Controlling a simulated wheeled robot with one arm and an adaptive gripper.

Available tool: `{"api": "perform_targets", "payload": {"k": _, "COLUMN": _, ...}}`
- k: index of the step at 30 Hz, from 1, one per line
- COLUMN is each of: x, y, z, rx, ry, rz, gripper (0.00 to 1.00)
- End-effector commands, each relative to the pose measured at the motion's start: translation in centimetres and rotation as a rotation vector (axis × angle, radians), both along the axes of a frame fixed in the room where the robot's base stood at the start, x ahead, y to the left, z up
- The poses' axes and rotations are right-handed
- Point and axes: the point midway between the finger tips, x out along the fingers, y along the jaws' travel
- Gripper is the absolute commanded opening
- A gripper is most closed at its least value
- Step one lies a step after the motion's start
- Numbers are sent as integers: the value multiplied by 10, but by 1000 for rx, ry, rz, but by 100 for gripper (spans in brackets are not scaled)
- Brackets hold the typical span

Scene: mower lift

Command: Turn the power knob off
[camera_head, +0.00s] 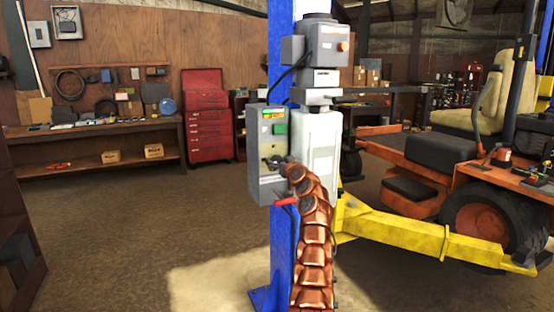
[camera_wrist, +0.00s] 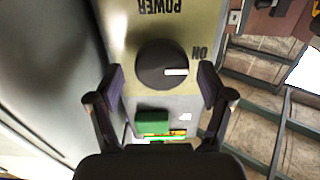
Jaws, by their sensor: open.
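The power knob (camera_wrist: 163,66) is a round black dial on the grey control box (camera_head: 266,187). The wrist view shows the panel upside down, with the POWER label (camera_wrist: 160,6) above the knob and the ON label (camera_wrist: 199,53) to its right. The knob's white mark points right, toward the ON side. My gripper (camera_wrist: 161,80) is open, with one dark finger on each side of the knob; I cannot tell whether either touches it. In the head view, my copper-coloured arm rises to the box, and the knob cannot be made out clearly there.
A green block (camera_wrist: 152,121) sits on the panel near the knob. The box is on a blue lift post (camera_head: 281,255). A yellow lift arm (camera_head: 395,228) and an orange mower (camera_head: 420,160) stand at right. The floor (camera_head: 130,230) at left is clear.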

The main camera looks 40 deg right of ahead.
Motion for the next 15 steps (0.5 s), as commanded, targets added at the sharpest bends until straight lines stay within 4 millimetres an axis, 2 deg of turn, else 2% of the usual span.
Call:
{"api": "perform_targets", "payload": {"k": 2, "x": 4, "y": -1, "z": 4, "rx": 0, "ry": -2, "rz": 0, "gripper": 79}}
{"api": "perform_targets", "payload": {"k": 15, "x": 16, "y": -4, "z": -1, "rx": -2, "ry": 4, "rz": -1, "gripper": 79}}
